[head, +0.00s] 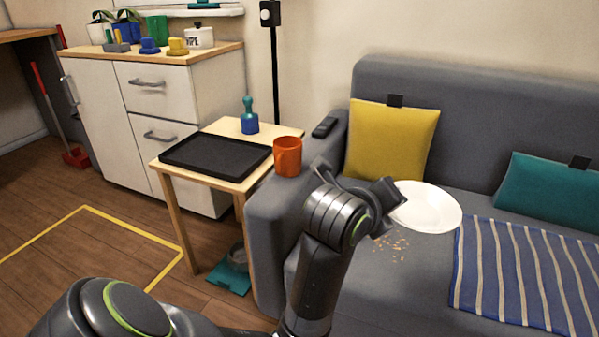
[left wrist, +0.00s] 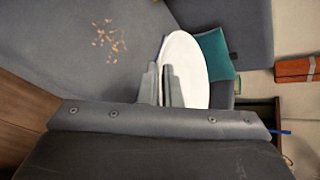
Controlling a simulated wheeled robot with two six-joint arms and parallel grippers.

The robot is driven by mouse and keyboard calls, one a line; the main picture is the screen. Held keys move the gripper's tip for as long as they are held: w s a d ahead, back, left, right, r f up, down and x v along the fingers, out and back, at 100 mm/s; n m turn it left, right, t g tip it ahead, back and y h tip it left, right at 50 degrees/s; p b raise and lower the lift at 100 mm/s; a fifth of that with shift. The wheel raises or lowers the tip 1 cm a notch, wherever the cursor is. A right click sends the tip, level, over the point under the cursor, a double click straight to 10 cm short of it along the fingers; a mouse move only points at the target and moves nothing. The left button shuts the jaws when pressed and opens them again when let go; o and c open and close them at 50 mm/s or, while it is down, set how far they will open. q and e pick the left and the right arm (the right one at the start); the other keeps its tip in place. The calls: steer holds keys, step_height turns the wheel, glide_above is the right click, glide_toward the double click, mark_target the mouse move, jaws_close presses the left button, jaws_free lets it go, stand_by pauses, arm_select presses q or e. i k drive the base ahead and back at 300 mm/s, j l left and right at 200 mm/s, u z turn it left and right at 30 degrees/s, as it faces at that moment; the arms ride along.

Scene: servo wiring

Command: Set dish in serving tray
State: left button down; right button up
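The dish is a white round plate (head: 432,208), seen over the grey sofa seat at the right of the head view. My left gripper (head: 388,204) is at the plate's left rim. In the left wrist view the two fingers (left wrist: 161,85) stand close together with the rim of the plate (left wrist: 190,65) between them, so the gripper looks shut on it. Whether the plate still touches the seat is hard to tell. The serving tray (head: 190,170) is black, rectangular and empty, and lies on the small wooden side table. My right gripper is out of view.
A blue-teal bottle (head: 249,118) stands behind the tray. Crumbs (head: 391,244), a yellow cushion (head: 392,140), a teal cushion (head: 545,190) and a striped blanket (head: 520,275) are on the sofa.

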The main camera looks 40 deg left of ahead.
mark_target(201, 152)
steer(key=k+j, duration=0.1)
steer(key=j, duration=0.3)
steer(key=j+z, duration=0.15)
steer(key=j, duration=0.25)
steer(key=k+j, duration=0.15)
steer(key=j, duration=0.2)
steer(key=k+j+z, duration=0.1)
steer(key=j, duration=0.3)
steer(key=k+j, duration=0.1)
steer(key=j, duration=0.3)
steer(key=k+j+z, duration=0.15)
steer(key=j, duration=0.2)
steer(key=k+j, duration=0.1)
steer(key=j, duration=0.25)
steer(key=k+j+z, duration=0.1)
steer(key=j, duration=0.3)
